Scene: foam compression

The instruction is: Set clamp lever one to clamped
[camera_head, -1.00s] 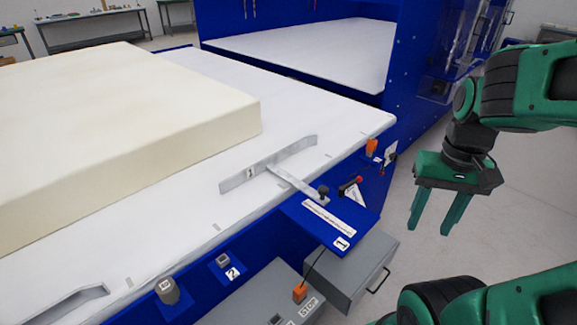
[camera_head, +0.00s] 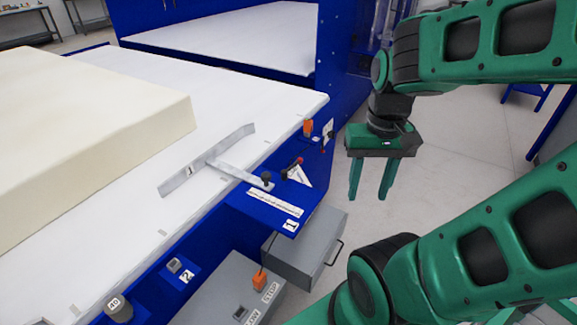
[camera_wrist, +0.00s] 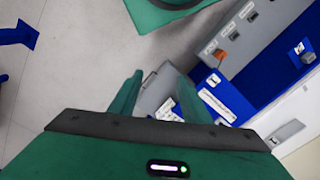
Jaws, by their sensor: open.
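Clamp lever one is a grey metal arm (camera_head: 240,174) with a black knob (camera_head: 267,178) at its near end. Its far end meets a flat grey bar (camera_head: 207,160) marked 1 that lies on the white table. The lever sits above a blue bracket (camera_head: 266,215) with a label strip and a "1" tag. My gripper (camera_head: 370,192) is open and empty, pointing down, to the right of the lever and apart from it. In the wrist view my gripper's fingers (camera_wrist: 158,95) frame the floor and grey box; the blue bracket (camera_wrist: 225,97) shows at right, its lever partly hidden.
A cream foam block (camera_head: 80,145) lies on the white table (camera_head: 250,105). A small red-tipped lever (camera_head: 293,167) and an orange knob (camera_head: 308,128) are beside the bracket. A grey drawer box (camera_head: 305,243) and a control box (camera_head: 235,290) sit below. Floor at right is free.

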